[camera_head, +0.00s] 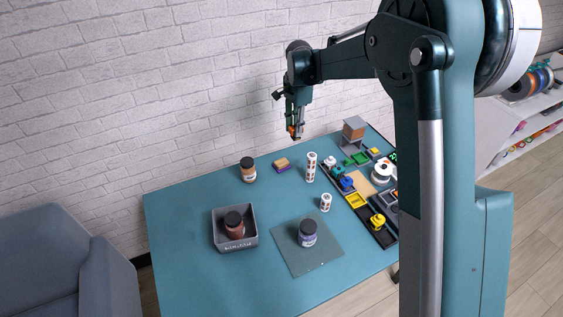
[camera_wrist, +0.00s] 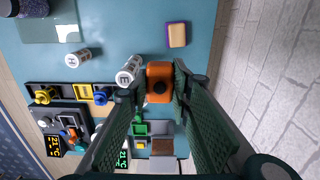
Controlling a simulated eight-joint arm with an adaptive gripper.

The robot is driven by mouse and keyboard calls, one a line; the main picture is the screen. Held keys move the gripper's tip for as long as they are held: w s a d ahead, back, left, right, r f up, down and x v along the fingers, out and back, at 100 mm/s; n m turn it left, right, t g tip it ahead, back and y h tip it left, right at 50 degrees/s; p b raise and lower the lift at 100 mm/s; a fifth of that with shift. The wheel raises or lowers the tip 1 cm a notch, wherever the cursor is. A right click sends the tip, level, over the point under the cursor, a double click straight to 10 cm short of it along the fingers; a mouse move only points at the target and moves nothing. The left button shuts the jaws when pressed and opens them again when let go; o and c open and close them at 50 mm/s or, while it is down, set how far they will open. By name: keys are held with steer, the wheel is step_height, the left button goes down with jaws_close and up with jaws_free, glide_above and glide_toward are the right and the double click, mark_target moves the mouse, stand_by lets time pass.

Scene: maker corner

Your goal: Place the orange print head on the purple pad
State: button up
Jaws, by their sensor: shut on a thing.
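The orange print head (camera_wrist: 159,83) is a small block with a dark round spot on its face. My gripper (camera_wrist: 158,88) is shut on it, with a finger on each side in the wrist view. In the head view my gripper (camera_head: 295,128) holds the orange print head (camera_head: 291,130) above the back of the table. A small block with a tan top and a purple lower layer (camera_head: 282,164) lies on the table below and slightly left of my gripper; only this shows purple like a pad. It also shows in the wrist view (camera_wrist: 177,35), apart from the print head.
A grey bin (camera_head: 221,243) holds another jar. A dark jar stands on a green mat (camera_head: 298,262). Parts trays (camera_head: 382,237) line the right side.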

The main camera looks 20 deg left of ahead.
glide_above(281, 161)
steer(key=shift+s+d+f, duration=0.1)
steer(key=shift+f, duration=2.75)
steer(key=shift+f, duration=3.15)
steer(key=shift+f+b, duration=0.35)
steer(key=shift+f, duration=1.5)
steer(key=shift+f, duration=0.15)
